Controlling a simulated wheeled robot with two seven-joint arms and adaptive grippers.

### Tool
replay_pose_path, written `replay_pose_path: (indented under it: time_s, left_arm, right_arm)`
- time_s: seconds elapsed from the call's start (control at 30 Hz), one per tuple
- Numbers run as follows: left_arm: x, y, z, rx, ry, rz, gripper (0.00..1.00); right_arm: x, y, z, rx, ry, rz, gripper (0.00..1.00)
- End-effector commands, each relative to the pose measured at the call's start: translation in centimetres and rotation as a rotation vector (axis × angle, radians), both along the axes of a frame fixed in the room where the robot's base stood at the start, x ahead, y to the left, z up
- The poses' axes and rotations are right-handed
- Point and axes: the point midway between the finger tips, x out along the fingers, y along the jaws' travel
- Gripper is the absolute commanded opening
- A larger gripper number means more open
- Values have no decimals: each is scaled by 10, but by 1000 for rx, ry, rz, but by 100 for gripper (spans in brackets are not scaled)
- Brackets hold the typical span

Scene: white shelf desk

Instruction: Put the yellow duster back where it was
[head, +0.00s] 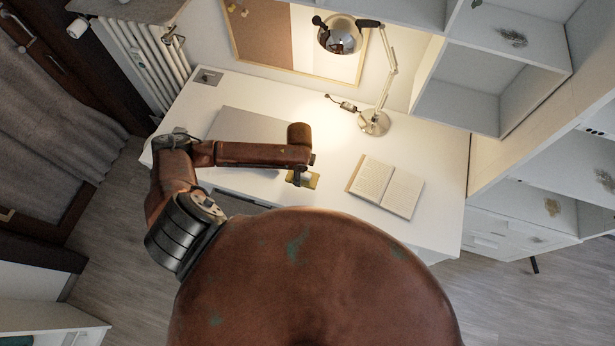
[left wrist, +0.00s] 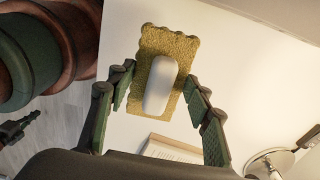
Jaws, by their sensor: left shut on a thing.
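The yellow duster (head: 313,181) is at my left gripper over the front part of the white desk in the head view, partly hidden by the gripper. In the left wrist view the duster (left wrist: 184,48) shows a yellow fuzzy pad with scalloped edges and a white rounded handle (left wrist: 160,85). My left gripper (head: 300,178) is shut on the duster; in the left wrist view the gripper's fingers (left wrist: 162,82) stand on both sides of the handle. Whether the pad touches the desk cannot be told.
The white desk (head: 300,215) holds an open book (head: 385,186) to the right, a lamp (head: 375,122) at the back and a flat grey panel (head: 250,125) at the left. White shelves (head: 480,85) rise on the right. Bare desk lies between the lamp and the book.

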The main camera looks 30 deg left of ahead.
Motion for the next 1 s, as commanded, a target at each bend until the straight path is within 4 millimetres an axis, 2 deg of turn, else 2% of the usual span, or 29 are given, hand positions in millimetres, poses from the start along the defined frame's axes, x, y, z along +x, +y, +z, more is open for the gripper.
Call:
replay_pose_path:
  time_s: [0.03, 0.2, 0.33, 0.53, 0.97, 1.0]
  left_arm:
    - [8, -4, -8, -1, -3, 0, 24]
    - [20, -9, -23, 0, -4, 0, 24]
    - [26, -12, -30, 0, -4, 0, 24]
    - [25, -12, -57, 1, -3, 0, 24]
    - [25, -11, -64, 1, -3, -1, 24]
    - [25, -11, -64, 0, -4, -1, 48]
  right_arm:
    - [1, 1, -1, 1, -2, 0, 0]
    - [5, 3, -2, 4, -6, 0, 0]
    - [8, 5, -2, 5, -9, 1, 0]
    - [8, 5, 0, 5, -10, 1, 0]
    - [8, 3, -1, 3, -11, 2, 0]
    - [8, 2, 0, 3, -10, 1, 0]
